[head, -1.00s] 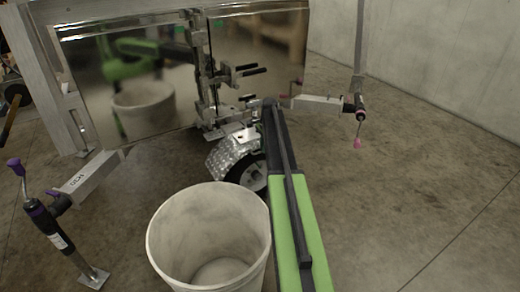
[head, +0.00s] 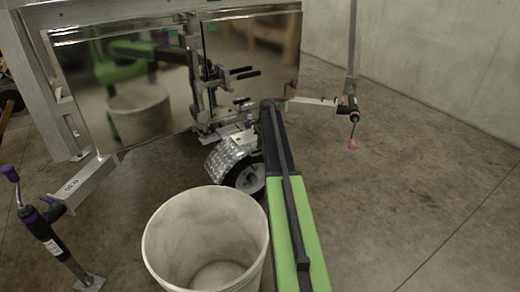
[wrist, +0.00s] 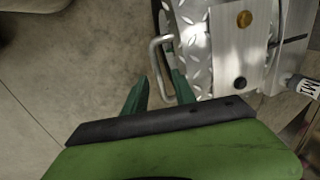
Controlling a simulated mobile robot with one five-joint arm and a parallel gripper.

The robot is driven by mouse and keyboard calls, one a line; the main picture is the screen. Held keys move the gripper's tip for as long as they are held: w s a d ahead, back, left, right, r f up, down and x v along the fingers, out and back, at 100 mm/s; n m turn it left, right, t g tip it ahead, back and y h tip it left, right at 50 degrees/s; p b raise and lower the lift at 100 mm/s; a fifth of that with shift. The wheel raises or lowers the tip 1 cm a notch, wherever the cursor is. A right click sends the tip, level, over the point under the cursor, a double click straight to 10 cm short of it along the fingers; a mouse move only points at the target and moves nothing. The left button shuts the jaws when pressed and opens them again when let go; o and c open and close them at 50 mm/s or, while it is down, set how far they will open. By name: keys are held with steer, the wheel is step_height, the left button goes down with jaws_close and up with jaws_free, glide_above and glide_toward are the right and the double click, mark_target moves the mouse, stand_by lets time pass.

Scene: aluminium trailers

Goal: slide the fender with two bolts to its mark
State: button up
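The fender (head: 222,162) is silver diamond plate over a wheel (head: 250,178) in the head view. In the wrist view the fender (wrist: 193,35) fills the upper middle and has a bent rod handle (wrist: 153,62) on its left side. A brass bolt (wrist: 244,19) and a dark bolt (wrist: 239,83) sit on the smooth plate (wrist: 225,50) beside it. My gripper (wrist: 160,78) has two green fingers spread apart, with the lower part of the handle between them; contact cannot be told. In the head view my arm hides the gripper. A tag (wrist: 303,86) reading M and a partly cut-off character shows at the right.
A white bucket (head: 160,225) stands just left of my arm. A jack with purple parts (head: 40,225) stands at the left, and another arm with a pink-tipped jack (head: 352,120) at the right. Mirror-like panels (head: 120,85) rise behind. Floor at the right is clear.

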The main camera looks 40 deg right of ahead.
steer(key=s+r+p, duration=0.3)
steer(key=r+p, duration=1.3)
steer(key=shift+r, duration=0.35)
steer(key=shift+a, duration=0.1)
